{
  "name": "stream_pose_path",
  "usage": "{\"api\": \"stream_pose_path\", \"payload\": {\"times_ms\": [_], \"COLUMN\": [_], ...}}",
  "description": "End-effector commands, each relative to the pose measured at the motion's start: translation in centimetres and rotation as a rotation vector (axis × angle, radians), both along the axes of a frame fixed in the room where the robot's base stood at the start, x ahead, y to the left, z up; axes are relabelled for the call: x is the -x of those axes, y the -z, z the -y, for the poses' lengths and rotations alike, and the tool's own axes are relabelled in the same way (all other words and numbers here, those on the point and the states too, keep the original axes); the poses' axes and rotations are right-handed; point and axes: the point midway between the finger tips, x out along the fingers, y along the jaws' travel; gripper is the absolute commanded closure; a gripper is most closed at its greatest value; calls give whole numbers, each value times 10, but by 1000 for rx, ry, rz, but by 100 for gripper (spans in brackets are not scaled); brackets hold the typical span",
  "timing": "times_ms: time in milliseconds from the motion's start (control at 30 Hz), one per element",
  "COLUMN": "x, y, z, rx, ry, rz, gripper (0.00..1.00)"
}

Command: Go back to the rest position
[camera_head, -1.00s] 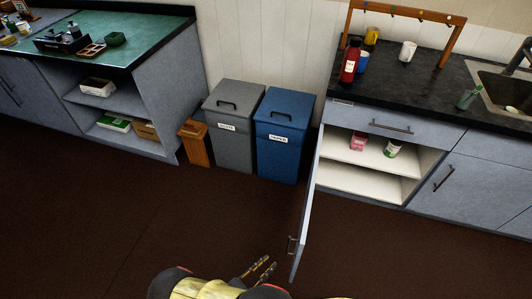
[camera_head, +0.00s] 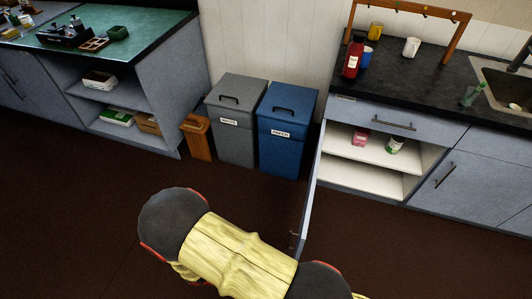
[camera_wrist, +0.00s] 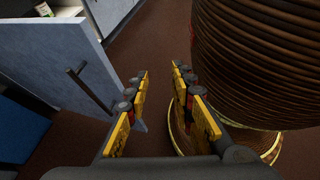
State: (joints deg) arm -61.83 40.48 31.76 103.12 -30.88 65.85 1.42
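My gripper (camera_wrist: 160,100) shows in the wrist view with its two yellow-and-black fingers apart and nothing between them. In the head view the fingers are hidden and only my yellow arm link shows at the bottom middle. The cabinet door (camera_head: 308,205) stands open under the counter, and its dark bar handle (camera_wrist: 90,90) is left of my gripper in the wrist view, apart from the fingers.
The open cabinet (camera_head: 355,179) holds a pink box (camera_head: 361,137) and a white-green can (camera_head: 395,145). A grey bin (camera_head: 231,145) and a blue bin (camera_head: 282,150) stand against the wall. The brown floor (camera_head: 80,220) at left is clear. My ribbed column is right of the gripper.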

Motion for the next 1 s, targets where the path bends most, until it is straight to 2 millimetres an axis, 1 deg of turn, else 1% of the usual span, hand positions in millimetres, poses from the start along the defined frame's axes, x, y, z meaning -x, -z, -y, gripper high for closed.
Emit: {"api": "stream_pose_path", "payload": {"times_ms": [33, 233, 467, 500, 733, 867, 1000], "x": [-3, -11, -25, -27, -40, -45, -47], "y": [-20, -83, -156, -169, -242, -281, -323], "z": [-4, -12, -9, -7, 12, 29, 50], "rx": [-60, -273, -510, -550, -775, -893, -1015], "ry": [66, 299, 545, 584, 798, 903, 1001], "rz": [18, 87, 199, 222, 373, 474, 598], "gripper": [76, 76, 76, 76, 76, 76, 76]}}
